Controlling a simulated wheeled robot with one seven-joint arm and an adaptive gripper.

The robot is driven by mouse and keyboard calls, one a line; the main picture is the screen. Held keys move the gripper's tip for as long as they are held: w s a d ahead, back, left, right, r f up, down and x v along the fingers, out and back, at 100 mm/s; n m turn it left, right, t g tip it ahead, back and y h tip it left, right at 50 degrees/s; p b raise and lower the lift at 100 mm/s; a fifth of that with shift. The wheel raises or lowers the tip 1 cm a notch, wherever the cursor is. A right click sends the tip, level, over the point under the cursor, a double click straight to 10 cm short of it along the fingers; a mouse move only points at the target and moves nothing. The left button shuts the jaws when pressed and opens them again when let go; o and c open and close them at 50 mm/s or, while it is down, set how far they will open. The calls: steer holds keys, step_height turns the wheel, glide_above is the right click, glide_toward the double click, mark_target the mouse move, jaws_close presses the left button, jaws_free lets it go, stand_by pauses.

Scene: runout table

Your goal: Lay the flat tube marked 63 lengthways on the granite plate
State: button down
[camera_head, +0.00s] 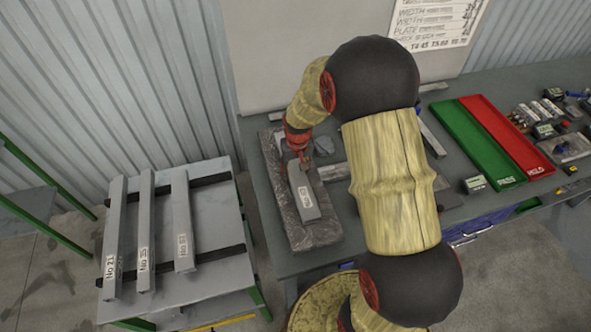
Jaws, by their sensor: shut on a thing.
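My gripper (301,157) is shut on the far part of a short grey flat tube (306,205). A white label is on the tube's upper face, too small to read surely. The tube is over the dark granite plate (318,238), its length running roughly along the plate's length. I cannot tell whether it rests on the plate or hangs just above it. The fingertips are small and partly hidden by the red wrist part.
Several labelled longer tubes (145,220) lie on black strips on the runout table (215,265) at left. A green tray (478,143) and a red tray (507,137) stand right on the bench. Small tools lie beyond them. A grey bar lies right of the plate, partly behind my arm.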

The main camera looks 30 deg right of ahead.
steer(key=shift+f, duration=0.3)
steer(key=c, duration=0.9)
jaws_free()
steer(key=shift+f, duration=0.1)
step_height(320, 180, up, 12)
steer(key=s, duration=0.1)
steer(key=shift+s+a, duration=0.15)
steer(key=shift+s, duration=0.05)
